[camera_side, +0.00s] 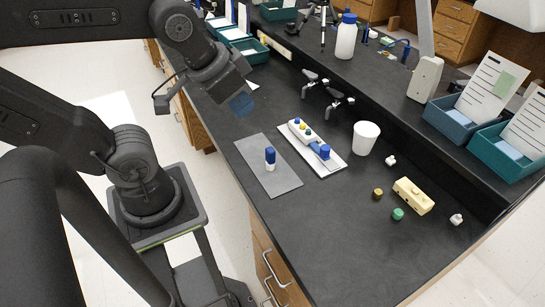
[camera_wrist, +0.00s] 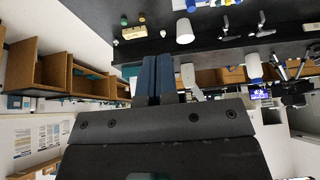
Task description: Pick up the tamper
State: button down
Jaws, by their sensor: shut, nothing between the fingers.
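A small upright piece with a blue top and white base (camera_side: 270,158) stands on the grey mat in the side view; it looks like the tamper, but it is too small to be sure. A similar blue piece (camera_side: 325,151) sits at the near end of the white tray (camera_side: 330,165). My gripper (camera_side: 243,104) is up and left of both, apart from them, over the counter's left part. Its blue fingers also show in the wrist view (camera_wrist: 156,72), pressed together and empty.
A white cup (camera_side: 365,137), a yellow block (camera_side: 413,196) and small brown, green and white pieces stand on the right. Black-and-metal taps (camera_side: 338,100) stick out behind the tray. Teal bins (camera_side: 450,120) line the raised shelf. The front counter is clear.

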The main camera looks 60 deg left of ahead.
dwell(0.3)
jog(key=c, duration=0.8)
grip_release()
jog(key=shift+o, duration=0.2)
jog(key=m+g, duration=0.6)
jog(key=m, duration=1.2)
send_over(270, 158)
jog(key=w+a, duration=0.1)
notch_tip(270, 158, down, 18)
jog(key=shift+a+f, duration=0.1)
jog(key=shift+a, duration=0.05)
notch_tip(270, 158, down, 8)
jog(key=shift+r, duration=0.1)
jog(key=shift+a+f, duration=0.1)
jog(key=shift+f, duration=2.8)
